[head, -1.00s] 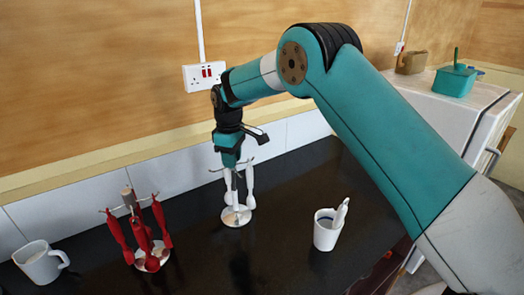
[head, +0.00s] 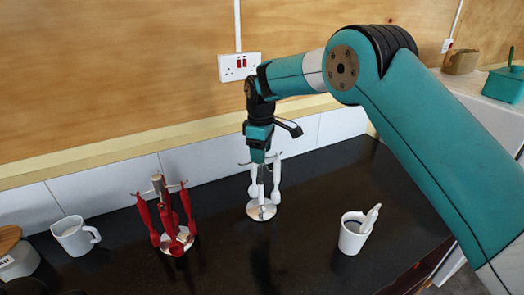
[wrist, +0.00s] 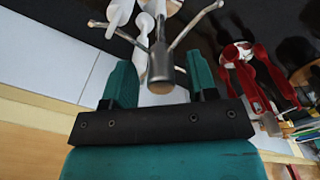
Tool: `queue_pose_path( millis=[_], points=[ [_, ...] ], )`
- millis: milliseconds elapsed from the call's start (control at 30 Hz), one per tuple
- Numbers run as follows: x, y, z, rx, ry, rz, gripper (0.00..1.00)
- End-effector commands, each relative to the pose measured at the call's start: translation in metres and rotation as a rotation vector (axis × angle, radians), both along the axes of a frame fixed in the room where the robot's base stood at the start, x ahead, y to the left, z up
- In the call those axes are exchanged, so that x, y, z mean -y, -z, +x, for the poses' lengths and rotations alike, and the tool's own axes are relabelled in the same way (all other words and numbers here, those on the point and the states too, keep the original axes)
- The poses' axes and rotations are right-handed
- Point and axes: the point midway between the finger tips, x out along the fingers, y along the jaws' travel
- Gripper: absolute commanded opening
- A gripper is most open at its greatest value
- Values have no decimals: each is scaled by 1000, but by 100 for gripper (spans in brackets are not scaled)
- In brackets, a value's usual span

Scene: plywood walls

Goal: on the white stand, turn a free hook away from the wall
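The white stand (head: 261,211) stands upright on the dark worktop near the tiled wall, with white utensils (head: 277,178) hanging from it. In the wrist view its metal post top (wrist: 160,75) is seen from above with thin hook arms spreading out. One bare hook (wrist: 200,25) reaches up and right, away from the wall side. Another hook arm (wrist: 108,29) reaches left, close to white utensils (wrist: 118,14). My gripper (head: 261,158) points down over the stand. It is open, its two fingers (wrist: 160,82) on either side of the post top. Contact with any hook cannot be told.
A stand with red utensils (head: 172,240) is to the left, with a white jug (head: 75,236) beyond it. A white cup (head: 352,236) with a utensil in it stands to the right. A wall socket (head: 239,67) is behind my arm. Dark worktop lies clear in front.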

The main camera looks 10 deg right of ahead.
Motion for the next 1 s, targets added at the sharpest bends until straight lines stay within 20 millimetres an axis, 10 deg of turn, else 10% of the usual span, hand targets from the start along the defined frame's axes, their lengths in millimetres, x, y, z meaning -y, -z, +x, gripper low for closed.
queue_pose_path(
  millis=[367, 1000],
  points=[
    [0, -9, 0, 0, 1, 0, 52],
    [0, -154, 0, 1, 1, 0, 52]
  ],
)
